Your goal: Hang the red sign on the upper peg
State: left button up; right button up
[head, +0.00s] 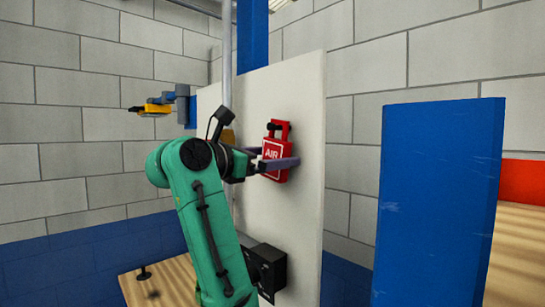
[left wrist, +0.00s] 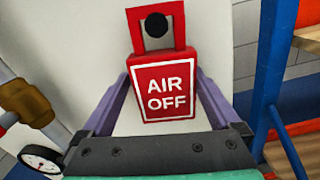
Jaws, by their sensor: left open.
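The red sign (head: 275,151), marked "AIR", is upright against the white panel (head: 305,105). In the left wrist view the sign (left wrist: 165,92) reads "AIR OFF". A dark round peg (left wrist: 156,25) shows within the opening of its top loop, and the sign appears to hang there. My left gripper (head: 279,160) is open, with its purple fingers on either side of the sign's body. I cannot tell whether another peg is hidden behind my arm. My right gripper is not in view.
A tall blue upright slab (head: 440,190) stands at the right, in front of a wooden surface (head: 520,260). A black box (head: 266,268) is low on the panel. A brass pipe (left wrist: 25,103) and gauge (left wrist: 40,158) lie left of the gripper in the wrist view.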

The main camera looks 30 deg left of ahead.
pick_arm(q)
jog(key=shift+f, duration=0.1)
jog(key=shift+s+a+f+b, duration=0.1)
jog(key=shift+s+b, duration=0.4)
jog(key=shift+b, duration=0.1)
jog(key=b+v, duration=1.2)
jog(key=v, duration=0.1)
jog(key=shift+s+a, duration=0.2)
